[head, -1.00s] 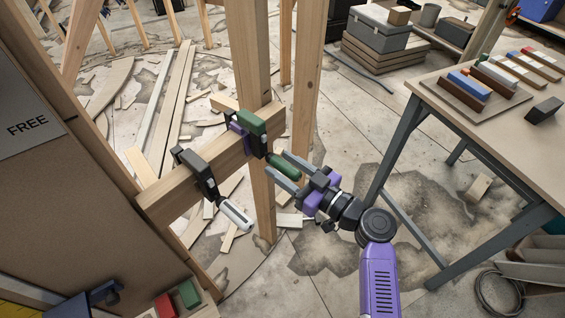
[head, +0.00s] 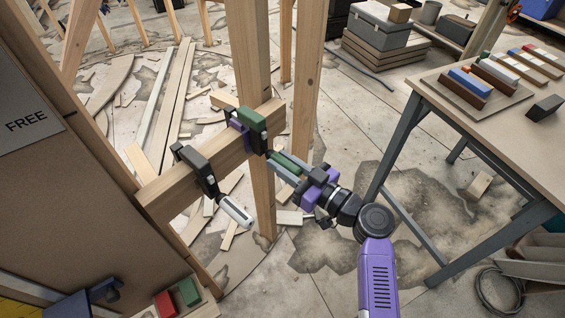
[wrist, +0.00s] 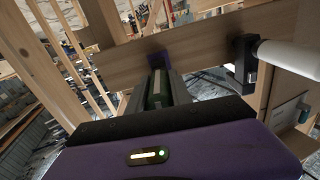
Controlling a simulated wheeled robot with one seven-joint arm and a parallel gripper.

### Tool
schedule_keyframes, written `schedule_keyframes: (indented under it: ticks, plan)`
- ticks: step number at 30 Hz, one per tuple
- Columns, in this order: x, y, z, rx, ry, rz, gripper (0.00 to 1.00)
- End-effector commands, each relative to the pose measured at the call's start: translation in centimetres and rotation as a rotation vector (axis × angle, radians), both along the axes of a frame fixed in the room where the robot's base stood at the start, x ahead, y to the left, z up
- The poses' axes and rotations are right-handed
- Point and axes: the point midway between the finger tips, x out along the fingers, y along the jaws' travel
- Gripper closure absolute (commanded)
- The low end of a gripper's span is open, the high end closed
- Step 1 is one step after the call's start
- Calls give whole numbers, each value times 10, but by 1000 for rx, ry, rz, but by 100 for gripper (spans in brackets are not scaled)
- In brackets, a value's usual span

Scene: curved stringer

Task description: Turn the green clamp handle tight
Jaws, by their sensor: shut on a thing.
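The green clamp (head: 252,128) sits on the horizontal wooden beam (head: 180,193), close to the upright post, with purple parts on its far side. Its green handle (head: 289,160) points toward my arm, lower right of the clamp body. My gripper (head: 283,167) is shut on the handle, one finger on each side of it. In the wrist view the green handle (wrist: 158,90) shows as a narrow strip between the two grey fingers. A purple part (wrist: 157,58) shows on the beam just beyond the fingertips.
A second clamp, black with a white handle (head: 235,211), grips the same beam to the left. A workbench (head: 490,130) with coloured blocks stands at the right. Wood scraps litter the floor. A board marked FREE (head: 25,122) stands at the far left.

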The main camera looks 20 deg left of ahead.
Motion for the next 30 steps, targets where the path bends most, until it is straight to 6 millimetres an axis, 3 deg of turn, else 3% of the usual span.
schedule_keyframes:
  ticks: [8, 30]
  plan:
    - [0, 0, -3, 55, 167, 0, 100]
    - [0, -1, 0, 271, 834, 0, 100]
